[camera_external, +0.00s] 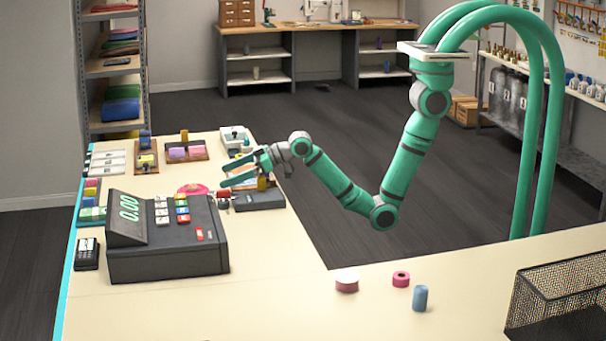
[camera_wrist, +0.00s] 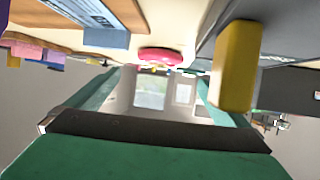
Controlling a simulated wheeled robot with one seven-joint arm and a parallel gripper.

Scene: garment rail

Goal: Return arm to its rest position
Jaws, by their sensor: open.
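My gripper (camera_external: 238,174) shows at the end of my green arm, over the table behind the cash register. Its two green fingers are spread apart and point left in the outside view. In the wrist view the fingers frame an empty gap, with a pink round item (camera_wrist: 160,56) beyond them. A yellow block (camera_wrist: 236,65) stands close by the right finger in the wrist view. I cannot tell whether they touch. My arm bends down at the elbow and up again to its mount on the green arches.
A dark cash register (camera_external: 165,238) stands just in front of my gripper. A dark box (camera_external: 258,198) sits close under it. A blue cylinder (camera_external: 420,298), pink rolls (camera_external: 347,281) and a black mesh basket (camera_external: 560,290) are on the front table. The floor behind is open.

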